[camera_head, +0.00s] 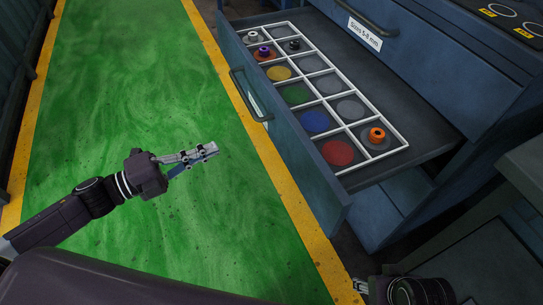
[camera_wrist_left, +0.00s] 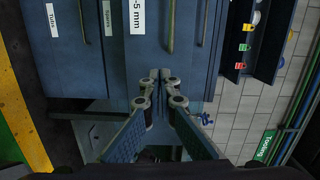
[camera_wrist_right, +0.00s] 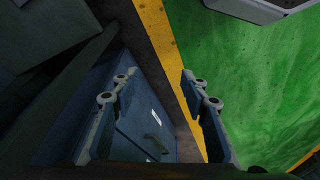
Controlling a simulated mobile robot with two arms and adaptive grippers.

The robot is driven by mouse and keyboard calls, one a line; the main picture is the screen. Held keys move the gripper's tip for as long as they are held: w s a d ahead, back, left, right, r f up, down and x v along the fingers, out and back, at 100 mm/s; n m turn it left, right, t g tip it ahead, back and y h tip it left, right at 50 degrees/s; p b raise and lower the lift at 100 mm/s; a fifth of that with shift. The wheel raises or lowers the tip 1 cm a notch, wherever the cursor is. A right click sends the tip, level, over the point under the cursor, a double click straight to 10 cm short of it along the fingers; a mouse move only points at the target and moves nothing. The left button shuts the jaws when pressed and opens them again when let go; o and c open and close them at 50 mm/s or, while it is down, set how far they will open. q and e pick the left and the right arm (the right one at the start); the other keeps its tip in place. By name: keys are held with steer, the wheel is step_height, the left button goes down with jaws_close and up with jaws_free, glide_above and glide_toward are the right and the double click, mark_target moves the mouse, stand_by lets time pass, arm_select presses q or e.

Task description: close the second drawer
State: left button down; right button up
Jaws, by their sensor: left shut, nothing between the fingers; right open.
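A blue drawer (camera_head: 287,142) stands pulled far out of the blue cabinet (camera_head: 452,60), below a shut drawer labelled "Sizes 5-8 mm" (camera_head: 365,34). Its front carries a dark bar handle (camera_head: 250,96). My left gripper (camera_head: 212,150) is shut and empty, over the green floor to the left of the drawer front and apart from it. My right gripper (camera_head: 360,286) shows only partly at the bottom of the head view. In the right wrist view its fingers (camera_wrist_right: 157,88) are open, with a blue drawer front (camera_wrist_right: 135,125) and handle beyond them.
Inside the drawer is a white grid tray (camera_head: 372,157) with coloured discs and several small ring parts, including an orange one (camera_head: 376,135). A grey cabinet or bench (camera_head: 525,170) stands at the right. The green floor (camera_head: 130,60) is clear, edged by yellow lines.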

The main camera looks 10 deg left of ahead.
arm_select(q)
steer(key=s+d+m+g+h, duration=0.1)
steer(key=s+d+m, duration=0.1)
steer(key=b, duration=0.2)
glide_toward(283, 134)
steer(key=x, duration=0.7)
arm_select(e)
steer(key=shift+s+f, duration=0.1)
steer(key=shift+s, duration=0.2)
